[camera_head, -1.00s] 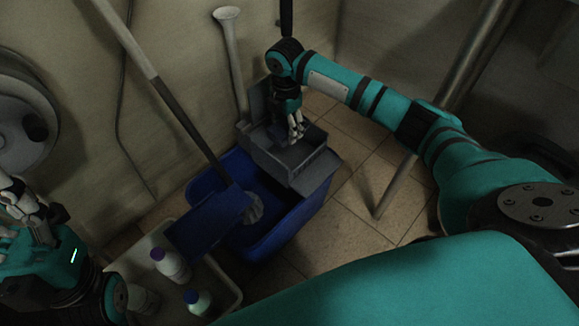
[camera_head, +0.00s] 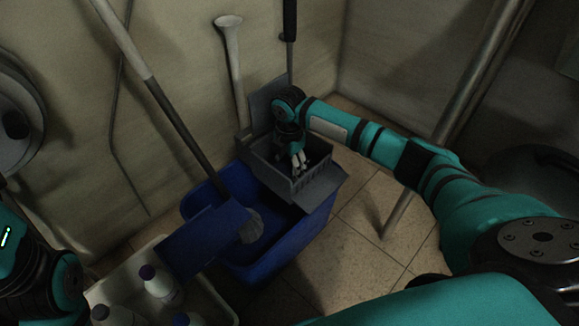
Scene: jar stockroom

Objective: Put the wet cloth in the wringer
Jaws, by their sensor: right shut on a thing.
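The grey wringer (camera_head: 325,186) sits on the far right side of the blue mop bucket (camera_head: 283,256), with its basket open at the top. My right gripper (camera_head: 299,160) points down into the wringer basket, with its fingertips below the rim. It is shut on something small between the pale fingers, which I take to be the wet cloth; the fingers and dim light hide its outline. No cloth shows elsewhere. My left arm shows at the left edge, but its gripper is outside the picture.
A mop with a long handle (camera_head: 180,120) leans out of the bucket. A pale tray (camera_head: 217,306) at the lower left holds several bottles, one a white bottle (camera_head: 158,285). A pale pole (camera_head: 232,60) leans on the wall. Tiled floor is free right of the bucket.

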